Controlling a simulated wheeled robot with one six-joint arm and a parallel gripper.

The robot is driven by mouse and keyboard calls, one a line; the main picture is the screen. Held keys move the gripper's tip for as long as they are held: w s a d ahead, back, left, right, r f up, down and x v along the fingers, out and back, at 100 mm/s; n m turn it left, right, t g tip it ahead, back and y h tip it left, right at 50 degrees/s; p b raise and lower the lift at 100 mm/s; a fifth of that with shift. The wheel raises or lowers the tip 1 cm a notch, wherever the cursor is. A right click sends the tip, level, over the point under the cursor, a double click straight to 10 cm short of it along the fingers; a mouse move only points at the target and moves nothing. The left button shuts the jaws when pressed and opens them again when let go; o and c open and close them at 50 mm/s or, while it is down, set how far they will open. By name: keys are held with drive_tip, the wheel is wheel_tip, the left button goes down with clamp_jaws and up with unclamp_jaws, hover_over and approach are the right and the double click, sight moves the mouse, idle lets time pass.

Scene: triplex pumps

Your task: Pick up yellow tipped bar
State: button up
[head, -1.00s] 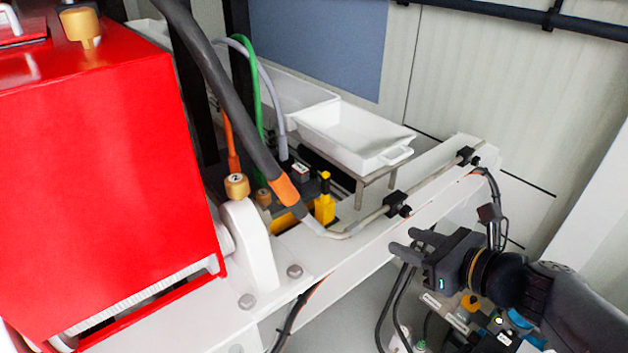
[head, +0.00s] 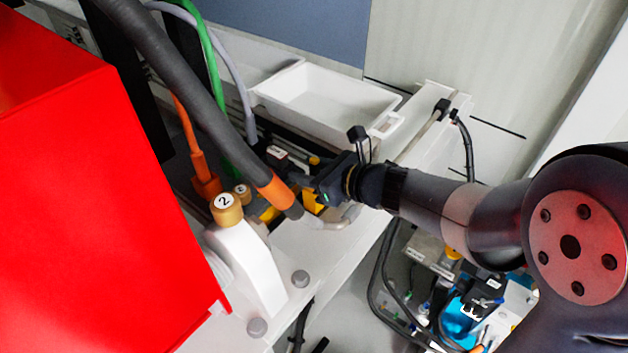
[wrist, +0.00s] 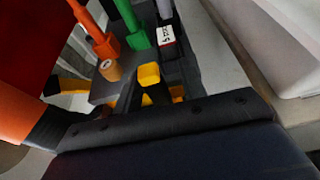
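The yellow tipped bar shows in the wrist view as a yellow square tip (wrist: 149,74) on a dark shaft, just beyond the black edge of my gripper's body. In the head view its small yellow tip (head: 314,160) shows just behind my gripper (head: 308,184). My gripper is low over the white beam and points left toward the bar. Its fingertips are hidden in the wrist view and hard to make out in the head view. I cannot tell whether they touch the bar. A yellow block (head: 312,201) shows below the gripper.
A thick black hose with an orange band (head: 276,192) lies close left of my gripper. Green (head: 208,65), grey and orange cables stand behind it. A white tray (head: 325,98) is at the back. The red housing (head: 90,210) fills the left.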

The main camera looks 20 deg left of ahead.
drive_tip(key=shift+a, duration=0.2)
drive_tip(key=shift+c, duration=0.3)
clamp_jaws()
